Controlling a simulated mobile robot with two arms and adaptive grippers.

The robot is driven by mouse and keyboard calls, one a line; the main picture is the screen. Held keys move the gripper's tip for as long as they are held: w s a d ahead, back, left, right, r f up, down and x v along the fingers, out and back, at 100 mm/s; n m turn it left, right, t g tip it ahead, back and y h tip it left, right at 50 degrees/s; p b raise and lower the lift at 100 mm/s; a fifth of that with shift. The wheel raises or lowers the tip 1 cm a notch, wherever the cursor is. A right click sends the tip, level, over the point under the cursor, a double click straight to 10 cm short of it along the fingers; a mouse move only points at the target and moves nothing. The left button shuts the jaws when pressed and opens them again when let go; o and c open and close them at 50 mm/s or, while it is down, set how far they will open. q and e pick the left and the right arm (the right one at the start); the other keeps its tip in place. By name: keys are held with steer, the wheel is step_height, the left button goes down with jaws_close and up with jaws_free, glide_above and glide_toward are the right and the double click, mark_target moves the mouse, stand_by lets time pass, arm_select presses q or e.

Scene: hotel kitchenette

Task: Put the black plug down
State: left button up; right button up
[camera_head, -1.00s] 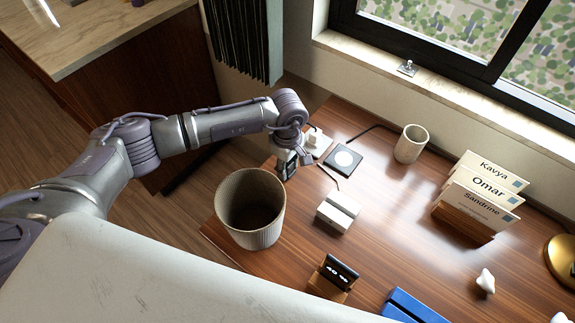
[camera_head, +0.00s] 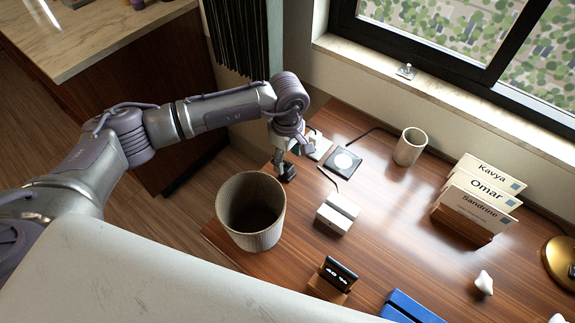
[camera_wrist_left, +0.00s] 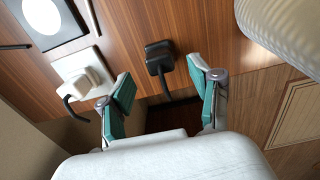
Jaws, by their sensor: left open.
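The black plug (camera_wrist_left: 158,58) lies on the wooden desk near its edge, with its short black cord bending toward me. In the head view the plug (camera_head: 289,172) is just below my left gripper (camera_head: 283,158). In the left wrist view my left gripper (camera_wrist_left: 161,82) is open, its teal-padded fingers apart on either side of the plug's cord side. The plug looks clear of both fingers. My right gripper is not in view.
A white plug (camera_wrist_left: 82,76) sits in a white socket plate left of the black plug. A ribbed bin (camera_head: 251,213) stands close by at the desk's edge. A charging pad (camera_head: 344,161), a white block (camera_head: 337,212) and a cup (camera_head: 410,146) are farther right. Open desk lies between them.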

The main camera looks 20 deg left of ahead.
mark_target(287, 166)
arm_select(q)
step_height(287, 166, up, 8)
steer(key=shift+b, duration=0.4)
steer(key=shift+f, duration=0.15)
